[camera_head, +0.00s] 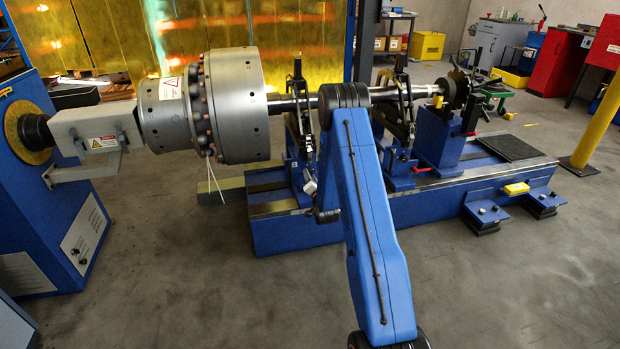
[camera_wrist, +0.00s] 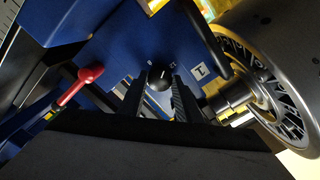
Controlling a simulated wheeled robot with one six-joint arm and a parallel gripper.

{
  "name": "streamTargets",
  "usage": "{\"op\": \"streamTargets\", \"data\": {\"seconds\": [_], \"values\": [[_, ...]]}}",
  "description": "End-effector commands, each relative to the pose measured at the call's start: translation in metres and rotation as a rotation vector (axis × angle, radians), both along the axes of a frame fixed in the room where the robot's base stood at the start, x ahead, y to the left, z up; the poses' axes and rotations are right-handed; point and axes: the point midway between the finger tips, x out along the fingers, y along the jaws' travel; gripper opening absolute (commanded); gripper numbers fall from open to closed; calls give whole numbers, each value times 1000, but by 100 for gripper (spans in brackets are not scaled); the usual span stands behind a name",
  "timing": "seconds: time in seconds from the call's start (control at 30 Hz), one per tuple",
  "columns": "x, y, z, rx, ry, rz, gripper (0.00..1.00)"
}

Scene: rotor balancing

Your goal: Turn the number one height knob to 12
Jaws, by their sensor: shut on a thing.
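The black round height knob (camera_wrist: 159,80) sits on a blue panel (camera_wrist: 122,42) in the wrist view. Small white marks show on the panel just above the knob, too small to read surely. A white label (camera_wrist: 199,72) that looks like a number 1 is to the knob's right. My gripper (camera_wrist: 158,86) has one dark finger on each side of the knob and is shut on it. In the head view my blue arm reaches to the balancing machine (camera_head: 440,202) and hides the knob.
In the head view, the grey rotor (camera_head: 237,105) lies left of my arm. Open floor (camera_head: 510,285) is at the right front.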

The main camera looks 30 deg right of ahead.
Motion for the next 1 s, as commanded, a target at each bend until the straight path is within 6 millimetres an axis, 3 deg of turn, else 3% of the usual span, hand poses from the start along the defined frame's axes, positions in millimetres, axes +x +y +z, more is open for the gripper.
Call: {"op": "streamTargets", "data": {"seconds": [0.5,1.0], "values": [[-1,0,-1,403,-113,-1,8],[-1,-1,-1,544,-153,-3,8]]}}
